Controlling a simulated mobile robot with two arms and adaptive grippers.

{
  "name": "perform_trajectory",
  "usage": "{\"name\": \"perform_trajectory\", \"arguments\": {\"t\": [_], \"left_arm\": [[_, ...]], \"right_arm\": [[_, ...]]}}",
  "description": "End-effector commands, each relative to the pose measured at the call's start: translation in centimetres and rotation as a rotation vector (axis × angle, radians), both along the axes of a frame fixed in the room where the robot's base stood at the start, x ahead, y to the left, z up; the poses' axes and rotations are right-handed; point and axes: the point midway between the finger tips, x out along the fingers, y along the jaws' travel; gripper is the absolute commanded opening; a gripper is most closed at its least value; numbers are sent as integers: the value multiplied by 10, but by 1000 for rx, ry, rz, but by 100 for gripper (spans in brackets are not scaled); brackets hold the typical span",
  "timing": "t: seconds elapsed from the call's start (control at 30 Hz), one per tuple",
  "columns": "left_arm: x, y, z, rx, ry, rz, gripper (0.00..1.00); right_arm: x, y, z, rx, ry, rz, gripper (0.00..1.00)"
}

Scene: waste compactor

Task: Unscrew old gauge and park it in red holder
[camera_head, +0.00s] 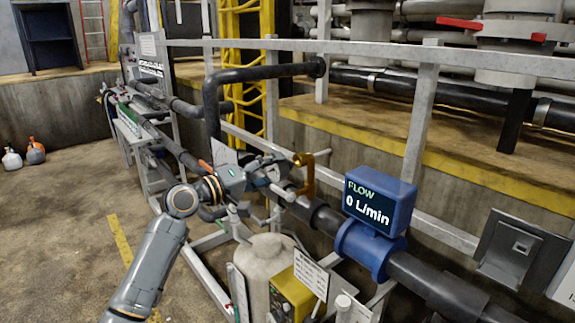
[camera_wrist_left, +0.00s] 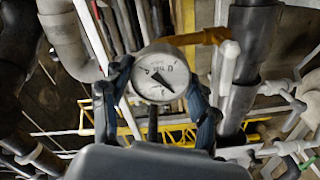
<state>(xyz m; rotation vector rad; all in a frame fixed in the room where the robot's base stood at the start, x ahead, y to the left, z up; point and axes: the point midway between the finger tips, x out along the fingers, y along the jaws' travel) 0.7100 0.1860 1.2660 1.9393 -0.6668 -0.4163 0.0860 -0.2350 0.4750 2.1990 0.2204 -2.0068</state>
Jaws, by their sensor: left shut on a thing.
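My left gripper (camera_head: 272,174) reaches in from the left to the pipework in the head view. In the left wrist view, the round white-faced gauge (camera_wrist_left: 160,75) sits between its two dark fingers, which are shut on its sides. A brass-coloured fitting (camera_head: 306,172) stands just beyond the fingertips in the head view. In the wrist view this fitting (camera_wrist_left: 200,37) runs right from the gauge's upper edge; I cannot tell whether they are still joined. The gauge is mostly hidden by the gripper in the head view. I cannot make out a red holder. My right gripper is not in view.
A blue flow meter (camera_head: 378,203) reading 0 L/min sits on the black pipe right of the gripper. A pale tank (camera_head: 265,262) and a yellow box (camera_head: 291,295) stand below. Grey railing (camera_head: 419,115) runs behind. Open floor (camera_head: 60,230) lies at left.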

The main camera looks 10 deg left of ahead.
Motion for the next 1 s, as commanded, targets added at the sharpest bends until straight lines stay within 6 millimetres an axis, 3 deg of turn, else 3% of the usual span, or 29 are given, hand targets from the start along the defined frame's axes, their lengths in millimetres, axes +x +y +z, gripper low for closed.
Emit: {"name": "perform_trajectory", "arguments": {"t": [1.0], "left_arm": [[-24, 19, 1, -1, -1, 0, 22]], "right_arm": [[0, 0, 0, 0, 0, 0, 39]]}}
